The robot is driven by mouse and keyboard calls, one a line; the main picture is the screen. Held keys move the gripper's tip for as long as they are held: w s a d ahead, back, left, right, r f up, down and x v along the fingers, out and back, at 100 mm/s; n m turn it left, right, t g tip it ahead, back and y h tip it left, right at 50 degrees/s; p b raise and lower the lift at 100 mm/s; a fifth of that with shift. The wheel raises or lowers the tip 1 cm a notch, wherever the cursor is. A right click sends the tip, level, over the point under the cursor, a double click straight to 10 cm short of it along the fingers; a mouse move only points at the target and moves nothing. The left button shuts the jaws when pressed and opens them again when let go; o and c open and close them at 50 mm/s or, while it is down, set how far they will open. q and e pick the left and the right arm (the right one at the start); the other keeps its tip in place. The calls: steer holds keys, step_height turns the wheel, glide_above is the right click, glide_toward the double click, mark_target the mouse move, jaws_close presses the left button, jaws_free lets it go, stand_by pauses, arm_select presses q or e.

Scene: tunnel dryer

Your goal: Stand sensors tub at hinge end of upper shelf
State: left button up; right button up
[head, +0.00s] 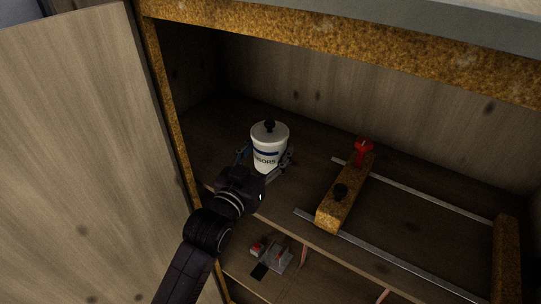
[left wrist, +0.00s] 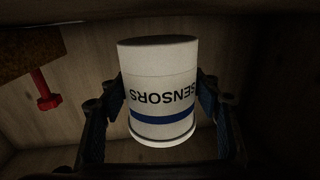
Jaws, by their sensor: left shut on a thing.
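The white sensors tub (head: 268,135), with a dark blue band, the word SENSORS and a lidded top with a black knob, is upright at the left part of the upper shelf (head: 225,125), near the open door (head: 80,130) and its hinge side. My left gripper (head: 266,163) is shut on the tub, a finger on either side. The left wrist view shows the tub (left wrist: 160,85) upside down between both fingers. I cannot tell whether its base touches the shelf. My right gripper is not in view.
A wooden bar (head: 335,205) with a red knob (head: 363,150) and a black knob lies across two metal rails (head: 420,192) to the right. A wooden post (head: 507,255) is at far right. Small red and grey items (head: 275,257) lie below the shelf edge.

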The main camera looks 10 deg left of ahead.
arm_select(q)
steer(key=shift+f, duration=0.8)
steer(key=shift+w+f, duration=0.15)
steer(key=shift+f, duration=0.25)
steer(key=shift+f, duration=0.15)
steer(key=o, duration=1.6)
steer(key=shift+f, duration=0.1)
steer(key=b+v, duration=0.1)
steer(key=v, duration=1.1)
